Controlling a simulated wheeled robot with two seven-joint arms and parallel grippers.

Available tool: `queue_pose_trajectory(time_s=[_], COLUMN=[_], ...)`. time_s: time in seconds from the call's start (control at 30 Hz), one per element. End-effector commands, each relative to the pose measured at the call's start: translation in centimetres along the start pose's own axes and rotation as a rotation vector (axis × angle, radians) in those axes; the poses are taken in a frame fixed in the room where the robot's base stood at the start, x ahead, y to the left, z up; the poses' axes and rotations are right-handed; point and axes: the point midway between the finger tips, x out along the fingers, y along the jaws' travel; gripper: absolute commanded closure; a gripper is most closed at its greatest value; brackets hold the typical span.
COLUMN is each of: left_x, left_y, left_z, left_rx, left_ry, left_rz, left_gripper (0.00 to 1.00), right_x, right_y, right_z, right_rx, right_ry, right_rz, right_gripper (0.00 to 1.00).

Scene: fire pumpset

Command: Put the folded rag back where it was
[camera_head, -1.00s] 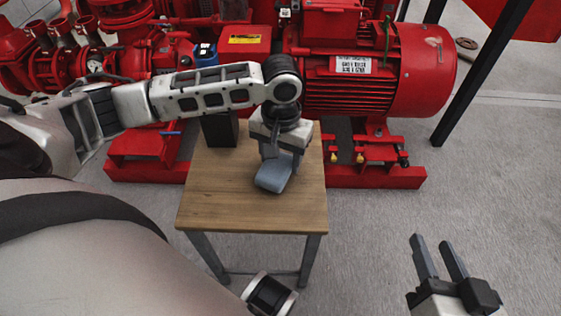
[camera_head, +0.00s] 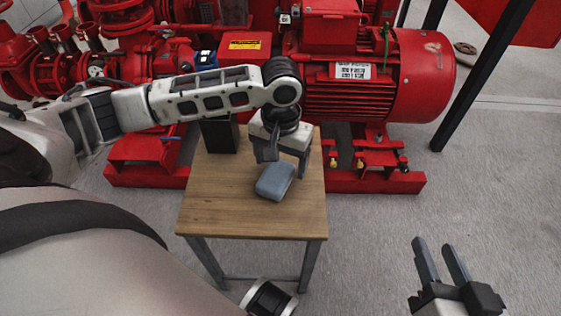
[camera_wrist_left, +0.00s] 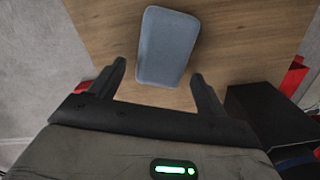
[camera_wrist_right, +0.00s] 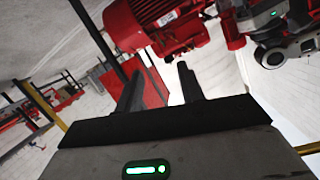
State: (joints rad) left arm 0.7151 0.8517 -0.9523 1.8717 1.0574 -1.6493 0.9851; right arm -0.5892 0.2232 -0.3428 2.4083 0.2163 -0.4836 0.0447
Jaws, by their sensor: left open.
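The folded rag (camera_head: 275,182) is a grey-blue rounded pad lying flat on the wooden table (camera_head: 225,205). In the left wrist view the rag (camera_wrist_left: 168,46) lies just beyond and between the open fingertips, apart from both. My left gripper (camera_head: 287,158) is over the table behind the rag, pointing down, open and empty; it also shows in the left wrist view (camera_wrist_left: 160,75). My right gripper (camera_head: 440,262) is off the table at the lower right, its fingers apart with nothing between them; it also shows in the right wrist view (camera_wrist_right: 160,85).
A black box (camera_head: 220,136) stands at the table's back left, near my left arm. A red motor and pump set (camera_head: 375,75) stands behind the table. The table's front half is clear, and open floor (camera_head: 400,215) lies to the right.

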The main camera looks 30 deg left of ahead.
Motion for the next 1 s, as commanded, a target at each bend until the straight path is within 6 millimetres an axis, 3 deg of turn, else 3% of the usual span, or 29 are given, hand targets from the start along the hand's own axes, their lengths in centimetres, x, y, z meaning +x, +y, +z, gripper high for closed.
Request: queue_pose_trajectory(time_s=[0.03,0.3,0.5,0.63,0.77,0.9,1.0], left_x=[-1.7,-7.6,-10.1,-10.0,-7.1,-3.6,-2.7], left_y=[0.0,0.1,0.1,0.7,4.6,11.5,15.1], left_z=[-0.1,-0.1,-0.1,0.2,1.5,4.3,6.2], left_rx=[0.0,0.001,0.0,0.022,0.135,0.303,0.367], left_ry=[0.004,0.004,0.002,0.005,0.049,0.199,0.363], left_rz=[0.002,0.002,0.001,0.021,0.142,0.389,0.541], left_gripper=[0.24,0.24,0.24,0.24,0.24,0.24,0.24], right_x=[-0.3,-0.2,-0.1,-0.1,-0.1,-0.1,-0.1], right_y=[0.1,1.4,1.9,2.1,2.1,2.1,2.1], right_z=[-0.1,2.0,3.0,3.3,3.4,3.4,3.4], right_rx=[-0.019,-0.038,-0.031,-0.03,-0.03,-0.03,-0.03], right_ry=[-0.024,-0.165,-0.228,-0.243,-0.245,-0.245,-0.245], right_rz=[0.013,0.066,0.083,0.087,0.087,0.087,0.087], right_gripper=[0.61,0.61,0.61,0.61,0.61,0.61,0.61])
